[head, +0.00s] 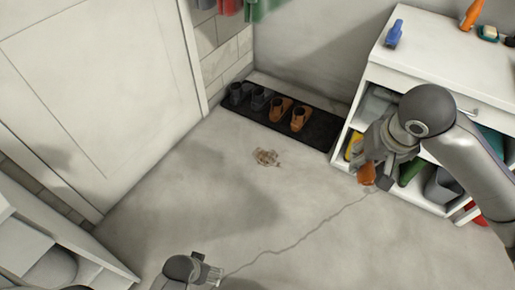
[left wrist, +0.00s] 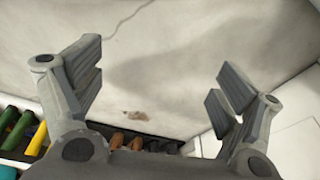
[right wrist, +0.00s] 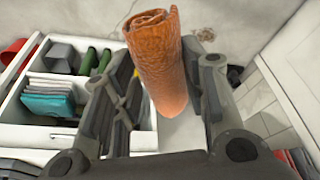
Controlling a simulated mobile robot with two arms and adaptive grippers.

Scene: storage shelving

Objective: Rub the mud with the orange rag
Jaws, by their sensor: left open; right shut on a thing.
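The mud (head: 267,157) is a small brown patch on the grey floor, in front of the shoe mat. It also shows in the left wrist view (left wrist: 135,116). The orange rag (right wrist: 158,60) is a rolled bundle held between the fingers of my right gripper (right wrist: 165,90). In the head view the rag (head: 367,174) hangs beneath my right gripper (head: 368,162), to the right of the mud and apart from it. My left gripper (head: 212,273) is open and empty at the bottom of the head view, well away from the mud; its spread fingers show in the left wrist view (left wrist: 158,78).
A black mat (head: 318,131) with several shoes lies along the back wall. A white shelf unit (head: 438,68) stands at right, close to my right arm, with a blue brush (head: 394,34) on top. A white door (head: 100,90) is at left. The middle floor is clear, with a long crack.

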